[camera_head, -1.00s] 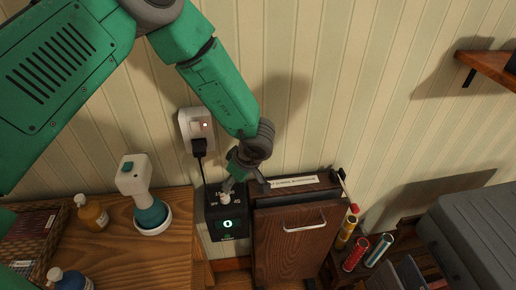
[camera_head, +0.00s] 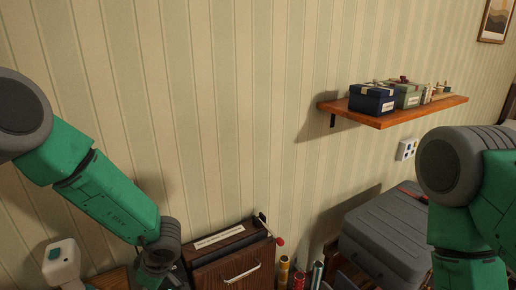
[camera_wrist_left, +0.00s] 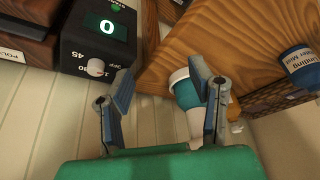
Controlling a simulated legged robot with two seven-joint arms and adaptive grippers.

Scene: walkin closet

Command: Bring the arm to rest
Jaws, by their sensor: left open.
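My left arm comes in from the left in the head view, and its gripper (camera_head: 160,274) is low near the bottom edge, left of the wooden cabinet. In the left wrist view my left gripper (camera_wrist_left: 168,88) is open, its two fingers apart with nothing held between them. Beyond the fingers are the black timer box (camera_wrist_left: 95,45), with a green 0 on its display and a pale knob, and a white and teal device (camera_wrist_left: 188,98). My right arm shows at the right of the head view, but its gripper is out of the picture.
A wooden cabinet (camera_head: 228,270) with a metal handle stands right of the left gripper. A wall shelf (camera_head: 395,112) holds several boxes. A blue-labelled bottle (camera_wrist_left: 299,65) stands on the wooden top.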

